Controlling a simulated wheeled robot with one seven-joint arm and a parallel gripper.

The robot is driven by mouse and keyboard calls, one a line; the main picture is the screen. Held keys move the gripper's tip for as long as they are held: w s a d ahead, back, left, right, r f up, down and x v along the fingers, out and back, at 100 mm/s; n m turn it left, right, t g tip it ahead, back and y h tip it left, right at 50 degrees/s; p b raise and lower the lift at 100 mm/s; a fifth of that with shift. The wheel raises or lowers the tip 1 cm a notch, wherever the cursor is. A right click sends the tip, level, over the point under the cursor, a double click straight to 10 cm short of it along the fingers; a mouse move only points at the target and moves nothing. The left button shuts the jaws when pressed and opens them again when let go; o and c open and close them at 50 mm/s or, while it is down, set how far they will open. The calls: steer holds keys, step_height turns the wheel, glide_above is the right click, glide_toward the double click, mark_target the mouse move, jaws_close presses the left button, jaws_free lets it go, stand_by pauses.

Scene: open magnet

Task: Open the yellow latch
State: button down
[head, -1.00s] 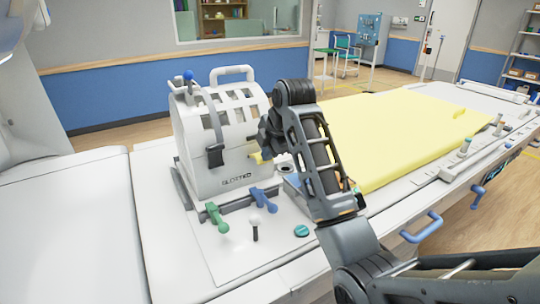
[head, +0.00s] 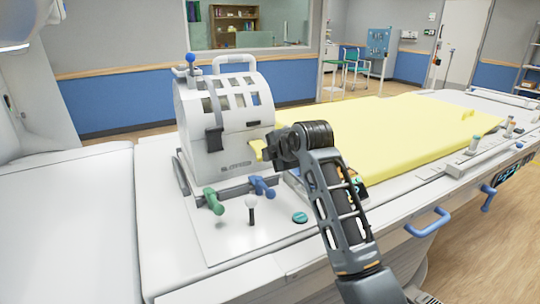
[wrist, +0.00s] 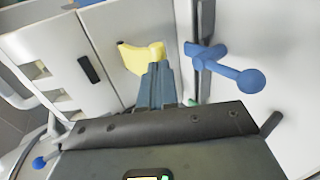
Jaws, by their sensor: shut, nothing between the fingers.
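The yellow latch (wrist: 131,58) sits on the side of the white slatted housing (head: 215,158), a small tab with a rounded end. In the head view only a bit of the latch (head: 256,149) shows, beside my gripper (head: 270,151). In the wrist view my gripper (wrist: 156,72) has its fingers together, with the tips at the latch's rounded end and overlapping it in the picture. I cannot tell whether they touch. Nothing shows between the fingers.
A blue lever (wrist: 228,68) stands close right of the fingers in the wrist view. A green lever (head: 213,200), a white-knobbed lever (head: 251,205) and a teal knob (head: 300,217) are in front of the housing. A yellow pad (head: 400,140) lies to the right.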

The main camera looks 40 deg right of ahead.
steer(key=shift+f, duration=0.3)
stand_by(0.4)
steer(key=shift+r, duration=0.15)
steer(key=shift+r+p, duration=0.7)
steer(key=shift+p, duration=0.1)
